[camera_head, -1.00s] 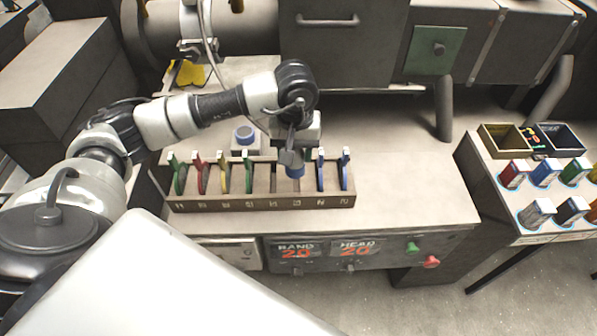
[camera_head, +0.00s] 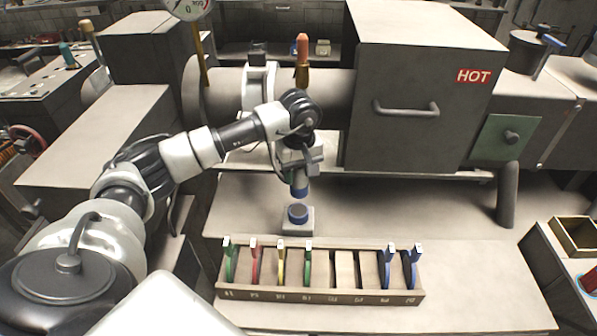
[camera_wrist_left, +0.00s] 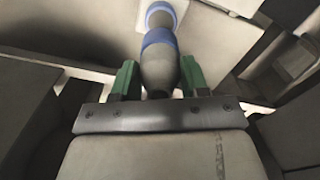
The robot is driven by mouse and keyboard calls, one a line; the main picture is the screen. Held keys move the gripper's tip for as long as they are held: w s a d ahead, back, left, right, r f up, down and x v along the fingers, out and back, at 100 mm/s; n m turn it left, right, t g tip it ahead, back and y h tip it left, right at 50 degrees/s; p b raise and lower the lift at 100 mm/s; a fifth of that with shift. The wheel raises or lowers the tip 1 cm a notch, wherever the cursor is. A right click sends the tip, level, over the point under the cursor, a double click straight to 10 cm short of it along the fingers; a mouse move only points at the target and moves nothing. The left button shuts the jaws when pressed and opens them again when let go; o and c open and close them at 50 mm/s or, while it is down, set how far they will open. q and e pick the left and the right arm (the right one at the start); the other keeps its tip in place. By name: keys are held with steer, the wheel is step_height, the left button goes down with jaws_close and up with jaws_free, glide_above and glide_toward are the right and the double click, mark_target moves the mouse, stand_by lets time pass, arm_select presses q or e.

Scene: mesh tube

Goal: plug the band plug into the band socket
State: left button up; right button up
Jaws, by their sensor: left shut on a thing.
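The band plug (camera_head: 300,191), dark grey with a blue ring, is held in my left gripper (camera_head: 299,179). In the left wrist view the gripper's two green-padded fingers (camera_wrist_left: 157,80) are shut on the plug (camera_wrist_left: 157,67). The band socket (camera_head: 298,212), a short blue-ringed round on a light block, stands on the bench behind the rack. The plug hangs just above the socket in the head view; a small gap seems to show. In the left wrist view the socket (camera_wrist_left: 160,14) lies beyond the plug's tip, partly hidden by it. My right gripper is not in view.
A rack (camera_head: 320,295) with several coloured pieces and some empty slots stands in front of the socket. Behind is a large grey box (camera_head: 420,100) marked HOT, with a handle. The bench (camera_head: 450,220) to the socket's right is clear.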

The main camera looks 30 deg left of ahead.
mark_target(299, 189)
arm_select(q)
steer(key=shift+a+f, duration=0.1)
steer(key=shift+f+b, duration=0.4)
steer(key=shift+f, duration=0.2)
steer(key=shift+f+b, duration=0.45)
steer(key=shift+f, duration=0.35)
step_height(299, 189, down, 2)
steer(key=shift+f+b, duration=0.1)
steer(key=shift+b, duration=0.5)
steer(key=shift+f, duration=0.35)
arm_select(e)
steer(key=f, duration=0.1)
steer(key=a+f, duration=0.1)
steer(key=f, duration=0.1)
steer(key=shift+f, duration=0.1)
arm_select(q)
steer(key=shift+b, duration=0.35)
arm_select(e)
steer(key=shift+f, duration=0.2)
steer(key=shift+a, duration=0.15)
arm_select(q)
steer(key=shift+b, duration=0.4)
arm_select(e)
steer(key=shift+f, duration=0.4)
